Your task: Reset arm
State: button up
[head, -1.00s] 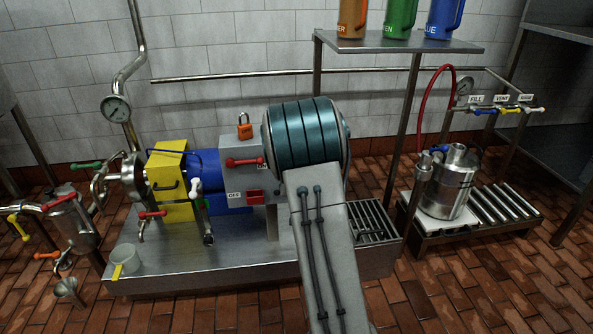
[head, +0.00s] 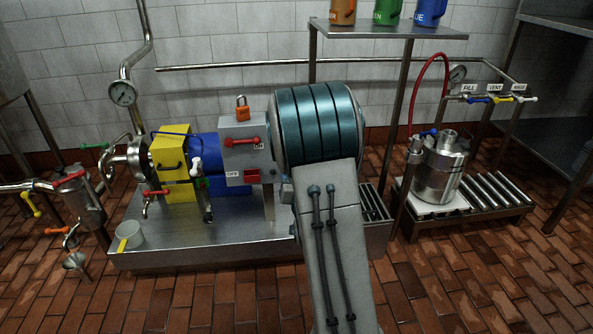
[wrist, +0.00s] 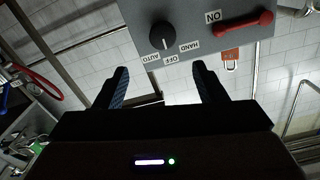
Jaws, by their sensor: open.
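My gripper (wrist: 161,80) shows in the wrist view with its two dark fingers apart and nothing between them. The fingertips are near the lower edge of a grey control box (wrist: 200,22) in that picture, which is seen upside down; I cannot tell the gap between them. In the head view my grey arm with its teal joint rises in the middle and hides my gripper. The control box (head: 240,130) stands just left of the teal joint there.
The box carries a black selector knob (wrist: 163,36) and a red ON handle (wrist: 243,22). An orange padlock (head: 242,107) is on its top. A yellow guard (head: 171,146) stands left. A shelf (head: 440,36) holds coloured jugs. A steel canister (head: 438,170) stands right; brick floor is open in front.

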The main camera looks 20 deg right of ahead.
jog(key=shift+s+a, duration=0.25)
jog(key=shift+s, duration=0.1)
jog(key=shift+w+a, duration=0.1)
jog(key=shift+a, duration=0.05)
jog(key=s+a+r+n+g+y+p, duration=0.1)
jog(key=s+a+r+g+p, duration=0.15)
jog(key=r+p, duration=0.5)
jog(key=s+a+r+g+y+p, duration=0.1)
jog(key=s+a+r+g+p, duration=0.15)
jog(key=r+p, duration=0.5)
jog(key=s+a+r+n+g+y+p, duration=0.1)
jog(key=s+a+r+p, duration=0.15)
jog(key=r+p, duration=0.5)
jog(key=s+a+r+n+g+y+p, duration=0.1)
jog(key=s+a+r+n+g+p, duration=0.1)
jog(key=s+r+p, duration=0.8)
jog(key=s+a+r+n+g+y+p, duration=0.1)
jog(key=s+a+r+g+p, duration=0.4)
jog(key=s+r+p, duration=0.5)
notch_tip(320, 180, up, 4)
jog(key=shift+s+a+f+n+g, duration=0.1)
jog(key=shift+s+a+n+g, duration=0.25)
jog(key=shift+s+g, duration=0.3)
jog(key=shift+w, duration=0.1)
